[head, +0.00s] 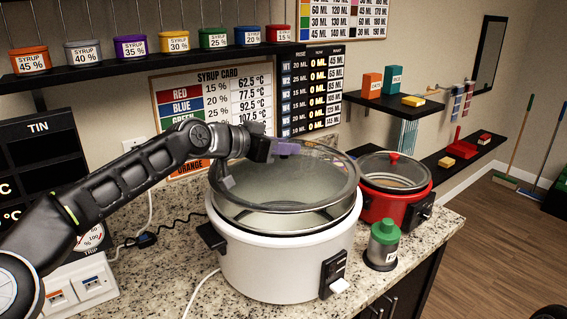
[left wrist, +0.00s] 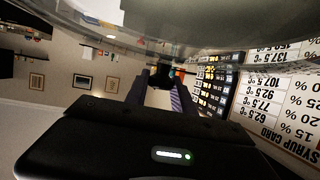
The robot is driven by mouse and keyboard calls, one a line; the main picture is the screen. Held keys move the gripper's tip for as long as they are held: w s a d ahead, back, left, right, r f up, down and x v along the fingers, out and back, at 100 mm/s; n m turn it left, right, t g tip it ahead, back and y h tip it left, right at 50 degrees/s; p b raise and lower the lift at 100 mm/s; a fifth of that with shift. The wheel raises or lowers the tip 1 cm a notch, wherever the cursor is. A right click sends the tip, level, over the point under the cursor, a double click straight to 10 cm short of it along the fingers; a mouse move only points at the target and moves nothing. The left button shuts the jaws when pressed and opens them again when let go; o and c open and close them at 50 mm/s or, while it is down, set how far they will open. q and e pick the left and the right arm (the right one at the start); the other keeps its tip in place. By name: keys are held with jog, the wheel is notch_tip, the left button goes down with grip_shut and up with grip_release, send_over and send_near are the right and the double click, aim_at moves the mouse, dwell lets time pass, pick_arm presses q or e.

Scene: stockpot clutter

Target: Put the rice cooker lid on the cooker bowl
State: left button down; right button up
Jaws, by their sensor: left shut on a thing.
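The rice cooker lid (head: 290,178) is a round clear glass disc with a metal rim. It is over the white cooker bowl (head: 285,262), and its front rim sits above the bowl's front rim with some inner wall showing between. I cannot tell whether it touches at the back. My left gripper (head: 282,149) is at the lid's top and shut on its dark knob. In the left wrist view the lid (left wrist: 230,30) fills the top, with the knob (left wrist: 160,78) between the fingers. My right gripper is not in view.
A smaller red cooker (head: 398,205) with a glass lid stands close on the right. A green-topped jar (head: 382,243) stands at the bowl's front right. Syrup tubs line a shelf (head: 130,66) above.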

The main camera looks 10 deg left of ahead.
aim_at(281, 159)
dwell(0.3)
pick_arm(q)
notch_tip(281, 159, down, 3)
jog(key=shift+f+p, duration=0.15)
jog(key=shift+p, duration=0.15)
jog(key=shift+f, duration=0.15)
jog(key=shift+f, duration=0.2)
jog(key=c, duration=1.1)
grip_release()
jog(key=shift+o, duration=0.2)
jog(key=shift+s+r, duration=0.1)
